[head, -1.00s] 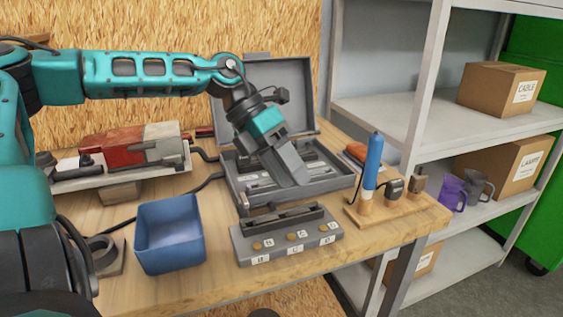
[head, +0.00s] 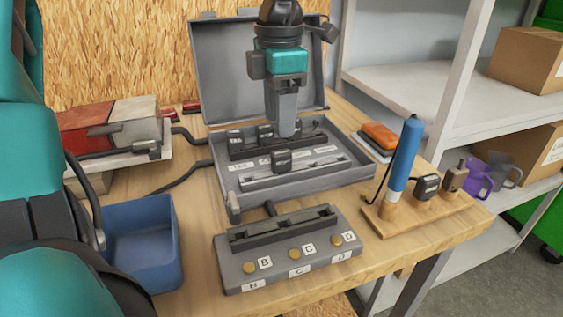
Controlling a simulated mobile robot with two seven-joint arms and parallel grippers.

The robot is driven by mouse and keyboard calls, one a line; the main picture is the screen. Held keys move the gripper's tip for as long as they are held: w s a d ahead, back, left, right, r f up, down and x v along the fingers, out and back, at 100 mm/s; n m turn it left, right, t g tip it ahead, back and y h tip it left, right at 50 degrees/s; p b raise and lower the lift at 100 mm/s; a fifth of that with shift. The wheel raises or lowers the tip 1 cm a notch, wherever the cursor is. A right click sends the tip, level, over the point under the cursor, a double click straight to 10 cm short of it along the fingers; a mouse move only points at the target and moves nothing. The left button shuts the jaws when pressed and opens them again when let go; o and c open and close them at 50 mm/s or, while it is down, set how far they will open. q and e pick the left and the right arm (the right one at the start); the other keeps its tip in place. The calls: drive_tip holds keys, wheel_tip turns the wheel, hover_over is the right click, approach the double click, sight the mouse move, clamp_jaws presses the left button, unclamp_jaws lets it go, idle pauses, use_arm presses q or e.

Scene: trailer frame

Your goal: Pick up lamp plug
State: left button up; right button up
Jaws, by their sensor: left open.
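My left gripper (head: 286,128) points down over the open grey case (head: 230,206). Its fingers show edge-on, with nothing seen between them. Several dark plugs sit in the case: one (head: 235,139) at the left of the back row, one (head: 265,132) beside it, one (head: 308,125) to the right behind the fingers, and one (head: 281,160) in the front strip, below and in front of the fingertips. White labels lie between the rows, too small to read. I cannot tell which plug is the lamp plug. My right gripper is not in view.
A grey socket block (head: 290,255) with labels B, C, D stands in front of the case. A blue bin (head: 140,245) is at left. A wooden stand (head: 405,215) at right holds a blue cylinder (head: 406,155) and dark plugs. The case lid (head: 220,65) stands upright behind.

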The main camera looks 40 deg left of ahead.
sight(281, 152)
use_arm(q)
drive_tip(key=f+b, duration=0.1)
drive_tip(key=f, duration=0.7)
drive_tip(key=shift+d+f, duration=0.15)
drive_tip(key=shift+d, duration=0.05)
drive_tip(key=c, duration=0.7)
